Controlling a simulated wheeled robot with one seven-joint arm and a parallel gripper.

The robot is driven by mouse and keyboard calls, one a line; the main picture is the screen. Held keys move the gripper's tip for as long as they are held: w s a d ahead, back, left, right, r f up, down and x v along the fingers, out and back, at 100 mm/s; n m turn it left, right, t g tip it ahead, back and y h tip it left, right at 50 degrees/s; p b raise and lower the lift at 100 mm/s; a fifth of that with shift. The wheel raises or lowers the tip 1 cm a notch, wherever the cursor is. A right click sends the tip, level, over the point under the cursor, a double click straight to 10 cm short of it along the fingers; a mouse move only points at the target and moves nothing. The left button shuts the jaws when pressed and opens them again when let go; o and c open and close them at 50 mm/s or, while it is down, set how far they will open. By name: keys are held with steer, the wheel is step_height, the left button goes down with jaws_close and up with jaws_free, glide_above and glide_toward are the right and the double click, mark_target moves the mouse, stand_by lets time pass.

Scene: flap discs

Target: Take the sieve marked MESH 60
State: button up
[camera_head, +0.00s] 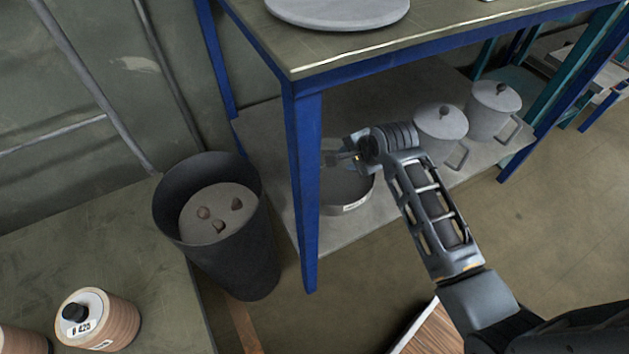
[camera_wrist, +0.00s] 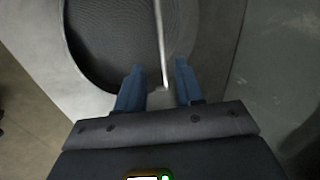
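A round, shallow grey sieve (camera_head: 345,190) stands on the lower shelf under the blue-framed table. A small white label (camera_head: 355,205) is on its side, too small to read. My gripper (camera_head: 343,158) is over the sieve, and my wrist hides part of it. In the wrist view the sieve's dark mesh (camera_wrist: 110,35) shows inside a curved rim. My gripper (camera_wrist: 160,82) is open there, its two blue fingers apart. A thin pale bar or edge (camera_wrist: 160,40) of the sieve runs down between the fingertips. I cannot tell whether either finger touches it.
Two grey lidded pots (camera_head: 441,122) (camera_head: 492,108) stand on the shelf right of my wrist. The blue table leg (camera_head: 303,180) is close on the left. A dark bin (camera_head: 225,250) holds several brown lumps. A disc stack marked # 420 (camera_head: 118,320) is at lower left.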

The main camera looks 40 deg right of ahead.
steer(key=shift+m, duration=0.3)
steer(key=b+x, duration=0.1)
steer(key=x, duration=0.2)
steer(key=b+x, duration=0.2)
steer(key=x, duration=0.1)
steer(key=a+b+x, duration=0.1)
steer(key=x, duration=0.2)
steer(key=shift+w+r+b, duration=0.1)
steer(key=shift+w+b, duration=0.2)
steer(key=shift+b, duration=0.05)
steer(key=shift+c, duration=0.3)
jaws_close()
steer(key=shift+r, duration=0.1)
